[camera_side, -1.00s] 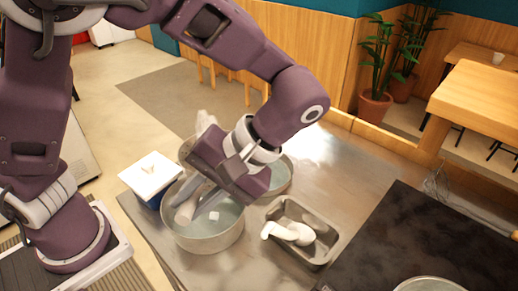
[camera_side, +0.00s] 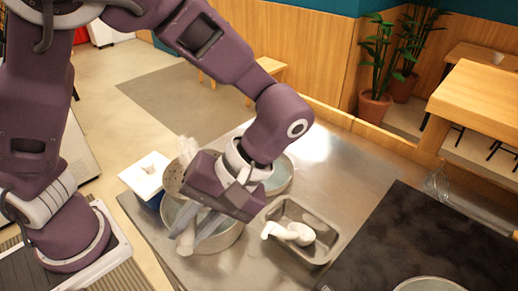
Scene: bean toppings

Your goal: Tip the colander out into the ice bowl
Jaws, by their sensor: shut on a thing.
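The colander (camera_side: 174,181) shows as a grey perforated wall at the left of my gripper, above the back rim of the ice bowl; it looks tilted, and most of it is hidden behind my gripper. The ice bowl (camera_side: 224,239) is a round metal bowl on the counter, largely covered by my gripper. My gripper (camera_side: 193,236) is over the front of the bowl, its fingers pointing down and left. It is shut on the colander, though the grip point is not clear. What is inside the colander cannot be seen.
Another round metal pot (camera_side: 281,180) stands behind the bowl. A metal tray (camera_side: 325,240) with a white object (camera_side: 290,233) is to the right. A blue-and-white box (camera_side: 147,175) is close at the left. A black surface (camera_side: 420,235) fills the right; the back counter is clear.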

